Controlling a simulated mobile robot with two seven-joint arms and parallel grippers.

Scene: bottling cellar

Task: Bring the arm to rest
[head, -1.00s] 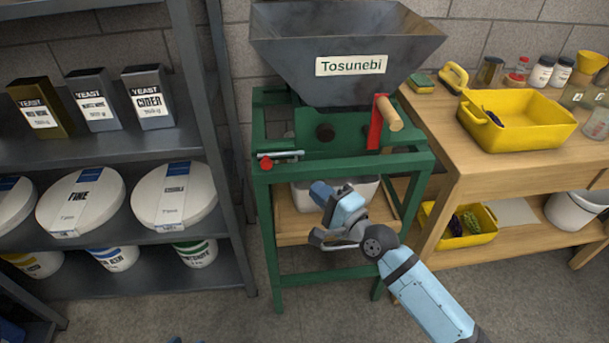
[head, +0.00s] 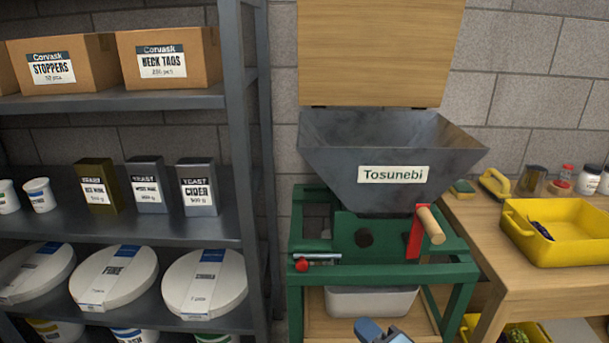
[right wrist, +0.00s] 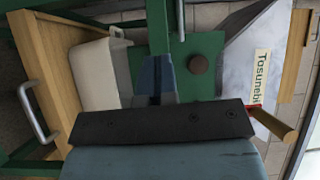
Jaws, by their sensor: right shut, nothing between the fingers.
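My right gripper (head: 370,329) shows only in part at the bottom edge of the head view, in front of the green crusher stand and just below the white bin. In the right wrist view its fingers (right wrist: 155,78) are shut together with nothing between them. They point at the green frame (right wrist: 196,42) of the crusher, beside the white bin (right wrist: 94,75). The rest of the right arm is cut off below the head view. My left gripper is in neither view.
The crusher's grey hopper (head: 392,150), with its wooden lid (head: 380,50) raised, stands ahead. A red crank with wooden handle (head: 431,224) sticks out. A loaded shelf (head: 140,232) stands left; a wooden table (head: 500,275) with a yellow crate (head: 566,250) stands right.

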